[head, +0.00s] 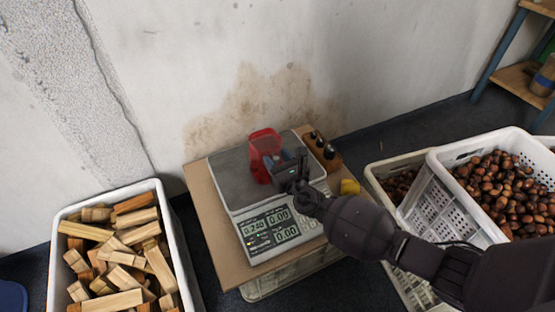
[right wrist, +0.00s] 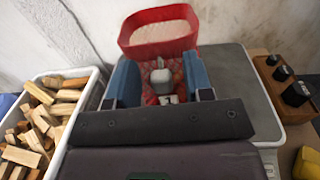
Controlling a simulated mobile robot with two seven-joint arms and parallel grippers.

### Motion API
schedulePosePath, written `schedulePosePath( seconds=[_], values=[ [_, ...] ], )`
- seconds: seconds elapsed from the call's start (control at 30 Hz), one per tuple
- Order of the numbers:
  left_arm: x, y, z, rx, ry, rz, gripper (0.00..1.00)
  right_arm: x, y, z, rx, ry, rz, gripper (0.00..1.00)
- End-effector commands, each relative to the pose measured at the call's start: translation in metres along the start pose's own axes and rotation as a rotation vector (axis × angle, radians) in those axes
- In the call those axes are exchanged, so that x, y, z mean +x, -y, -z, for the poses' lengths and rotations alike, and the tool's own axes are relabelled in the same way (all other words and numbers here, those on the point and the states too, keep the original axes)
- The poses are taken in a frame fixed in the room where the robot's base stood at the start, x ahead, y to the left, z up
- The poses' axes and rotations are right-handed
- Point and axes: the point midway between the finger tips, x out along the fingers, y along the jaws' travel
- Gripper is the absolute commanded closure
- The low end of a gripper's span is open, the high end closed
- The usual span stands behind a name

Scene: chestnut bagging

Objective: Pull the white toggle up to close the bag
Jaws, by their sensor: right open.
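A red mesh bag (head: 264,140) stands on the metal pan of the scale (head: 228,178). Its wide mouth is open at the top, as the right wrist view (right wrist: 160,33) shows. The white toggle (right wrist: 161,76) sits on the near side of the bag below the mouth. My right gripper (head: 282,166) is open at the bag. In the right wrist view its two blue fingers (right wrist: 161,84) stand on either side of the toggle, with visible gaps to it. The lower bag is partly hidden by the gripper. My left gripper is not in view.
A white crate of wood pieces (head: 58,220) stands at left. White crates with chestnuts (head: 505,190) stand at right, under my right arm. A wooden block with black knobs (head: 331,158) and a yellow object (head: 349,187) lie beside the scale. The wall is close behind.

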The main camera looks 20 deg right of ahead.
Motion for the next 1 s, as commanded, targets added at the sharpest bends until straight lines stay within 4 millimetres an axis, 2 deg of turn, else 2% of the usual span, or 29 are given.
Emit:
schedulePosePath(
  seconds=[0.07,0.3,0.37,0.63,0.9,1.0],
  values=[
    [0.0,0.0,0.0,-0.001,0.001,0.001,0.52,0.0,0.0,0.0,0.0,0.0,0.0,0.56],
    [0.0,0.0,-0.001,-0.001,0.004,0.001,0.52,0.0,0.0,0.0,0.0,0.0,0.0,0.93],
    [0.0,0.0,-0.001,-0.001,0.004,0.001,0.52,-0.001,0.0,0.0,0.0,0.0,0.0,1.0],
    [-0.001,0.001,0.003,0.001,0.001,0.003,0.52,0.0,0.0,-0.005,0.0,0.002,0.0,1.0],
    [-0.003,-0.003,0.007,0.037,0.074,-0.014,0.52,0.003,0.0,-0.044,-0.001,0.011,0.001,1.0],
    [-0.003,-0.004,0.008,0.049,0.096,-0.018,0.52,0.002,0.0,-0.051,-0.001,0.009,0.0,1.0]
  ],
)
